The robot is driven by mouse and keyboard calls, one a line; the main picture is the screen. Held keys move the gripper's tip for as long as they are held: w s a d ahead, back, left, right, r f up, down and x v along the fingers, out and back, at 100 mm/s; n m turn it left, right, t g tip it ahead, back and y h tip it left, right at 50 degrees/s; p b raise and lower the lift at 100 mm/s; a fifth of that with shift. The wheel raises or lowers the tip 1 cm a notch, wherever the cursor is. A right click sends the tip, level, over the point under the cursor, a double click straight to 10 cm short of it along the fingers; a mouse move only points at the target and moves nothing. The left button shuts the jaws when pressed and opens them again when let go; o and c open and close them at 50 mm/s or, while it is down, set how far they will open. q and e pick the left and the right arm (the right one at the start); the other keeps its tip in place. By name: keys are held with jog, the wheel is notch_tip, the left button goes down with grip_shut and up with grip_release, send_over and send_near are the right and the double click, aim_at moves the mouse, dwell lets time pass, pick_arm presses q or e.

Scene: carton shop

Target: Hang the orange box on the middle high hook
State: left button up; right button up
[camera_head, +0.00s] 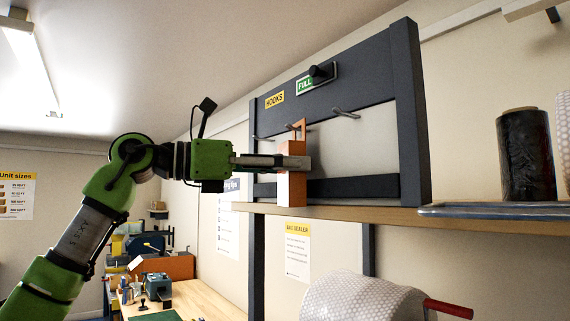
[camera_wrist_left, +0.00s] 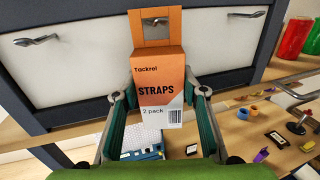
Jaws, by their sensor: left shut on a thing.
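The orange box (camera_head: 289,185) is upright, with a hang tab on top; in the left wrist view the box (camera_wrist_left: 158,75) reads "STRAPS". My left gripper (camera_head: 298,162) is shut on its sides, and its fingers (camera_wrist_left: 158,95) flank the box in the wrist view. The middle high hook (camera_wrist_left: 155,21) shows at the hole of the tab; I cannot tell whether it passes through or lies behind. The right hook (camera_head: 346,113) and the left hook (camera_wrist_left: 36,40) are empty. My right gripper is out of view.
The hooks are on a dark rack frame (camera_head: 408,120) with a "HOOKS" label and a green "FULL" slider sign (camera_head: 304,86). A wooden shelf (camera_head: 370,214) runs under the box. A black roll (camera_head: 525,155) stands at right, bubble wrap (camera_head: 362,298) below.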

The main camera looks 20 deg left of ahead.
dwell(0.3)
pick_arm(q)
jog(key=o, duration=1.2)
jog(key=shift+o, duration=0.2)
jog(key=shift+w+d+f, duration=0.1)
jog(key=shift+w+d, duration=0.05)
jog(key=v, duration=1.2)
